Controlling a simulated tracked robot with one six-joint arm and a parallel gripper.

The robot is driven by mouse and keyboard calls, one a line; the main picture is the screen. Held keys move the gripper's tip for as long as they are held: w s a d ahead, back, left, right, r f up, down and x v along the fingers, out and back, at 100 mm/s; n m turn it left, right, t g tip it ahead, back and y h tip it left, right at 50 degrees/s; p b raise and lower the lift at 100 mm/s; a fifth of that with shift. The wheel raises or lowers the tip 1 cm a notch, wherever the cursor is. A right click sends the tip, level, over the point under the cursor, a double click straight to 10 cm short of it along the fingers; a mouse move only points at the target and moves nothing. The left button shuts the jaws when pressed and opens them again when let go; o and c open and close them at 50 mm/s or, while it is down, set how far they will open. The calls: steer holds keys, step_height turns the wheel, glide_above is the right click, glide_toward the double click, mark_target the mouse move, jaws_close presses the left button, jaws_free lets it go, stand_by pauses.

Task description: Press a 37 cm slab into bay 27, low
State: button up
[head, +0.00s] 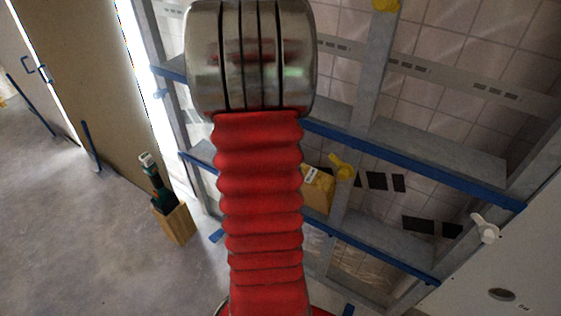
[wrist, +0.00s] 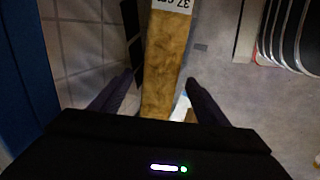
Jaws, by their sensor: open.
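A tan slab (wrist: 165,60) with a white label reading 37 runs up the middle of the wrist view. My gripper (wrist: 160,80) is open, with one dark finger on each side of the slab; gaps show between the fingers and it. I cannot tell how deep the slab reaches between them. In the head view a tan, labelled block (head: 318,192) shows at the wall frame, partly behind my red arm; I cannot tell if it is the same slab. My gripper is not visible there. No bay number is readable.
A grey stud frame (head: 372,75) with blue rails (head: 400,160) stands before a tiled wall. Yellow (head: 342,167) and white (head: 485,228) handles stick out. A wooden box (head: 176,222) holding a green-black tool (head: 158,188) stands left. The floor (head: 90,240) at left is clear.

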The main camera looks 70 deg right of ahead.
steer(key=v, duration=0.9)
steer(key=shift+r, duration=0.25)
steer(key=shift+c, duration=0.4)
